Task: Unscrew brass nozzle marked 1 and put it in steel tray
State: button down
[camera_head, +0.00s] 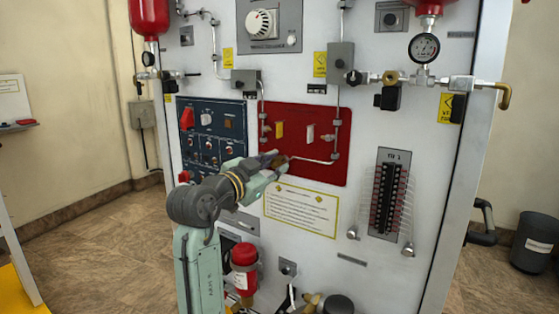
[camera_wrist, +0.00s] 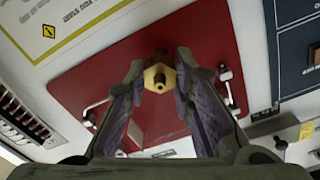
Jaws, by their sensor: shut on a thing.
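A brass nozzle (camera_wrist: 157,78) with a hexagonal body and a round tip shows in the wrist view, between the fingertips of my gripper (camera_wrist: 160,70). My gripper is shut on it, with one finger on each side, in front of the red panel (camera_wrist: 90,75). In the head view my gripper (camera_head: 277,161) is at the lower left part of the red panel (camera_head: 320,116), and the nozzle is mostly hidden by the fingers. I cannot tell whether the nozzle still touches its fitting. No number is legible on it. I cannot make out a steel tray in either view.
A thin metal pipe (camera_head: 315,160) runs close to the right of my gripper. A blue switch panel (camera_head: 212,130) is on the left, a printed notice (camera_head: 300,208) below, and a terminal strip (camera_head: 388,197) at right. A red cylinder (camera_head: 243,270) stands low near my arm.

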jog(key=shift+b+v, duration=0.35)
jog(key=shift+v, duration=1.8)
